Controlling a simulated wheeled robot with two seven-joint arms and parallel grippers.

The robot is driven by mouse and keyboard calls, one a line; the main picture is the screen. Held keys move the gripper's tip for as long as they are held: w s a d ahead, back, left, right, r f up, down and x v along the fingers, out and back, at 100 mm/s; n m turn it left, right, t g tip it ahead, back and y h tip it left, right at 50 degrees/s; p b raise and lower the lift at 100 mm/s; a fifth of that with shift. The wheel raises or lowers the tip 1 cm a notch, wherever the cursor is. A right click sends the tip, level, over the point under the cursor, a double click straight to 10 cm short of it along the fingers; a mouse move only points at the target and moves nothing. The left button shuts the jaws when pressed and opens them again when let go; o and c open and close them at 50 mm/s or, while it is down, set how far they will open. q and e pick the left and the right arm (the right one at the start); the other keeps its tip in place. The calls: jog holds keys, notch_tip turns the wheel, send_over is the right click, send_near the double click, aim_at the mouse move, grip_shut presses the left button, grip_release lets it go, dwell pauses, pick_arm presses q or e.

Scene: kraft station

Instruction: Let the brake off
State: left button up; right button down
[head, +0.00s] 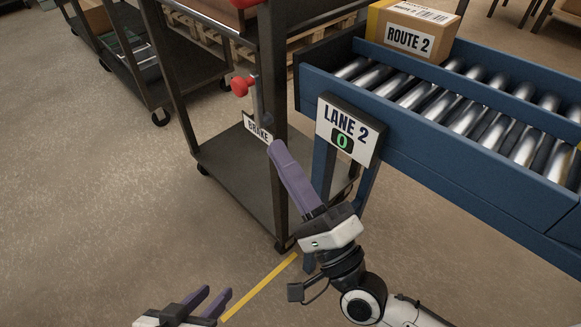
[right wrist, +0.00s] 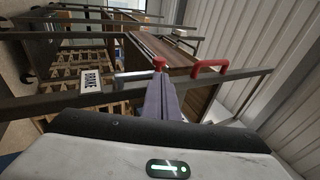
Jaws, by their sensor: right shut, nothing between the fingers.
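The brake lever has a red knob (head: 242,85) on a grey arm at the corner post of a dark trolley (head: 225,190). A white BRAKE label (head: 258,129) is below the knob, partly covered by my right gripper. My right gripper (head: 274,148) is shut and empty, its purple fingers together and pointing toward the post, below and right of the knob. In the right wrist view the red knob (right wrist: 159,63) appears just beyond the fingertips (right wrist: 160,85); I cannot tell if they touch. My left gripper (head: 212,297) is open and empty at the bottom edge.
A blue roller conveyor (head: 455,170) with a LANE 2 sign (head: 348,130) stands close right of the trolley. A ROUTE 2 box (head: 411,30) is on it. The right wrist view shows a red handle (right wrist: 210,67) on the trolley. Open floor lies to the left.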

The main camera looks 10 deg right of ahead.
aim_at(244, 94)
jog(key=x, duration=0.9)
jog(key=shift+w+a, duration=0.1)
jog(key=shift+r, duration=0.1)
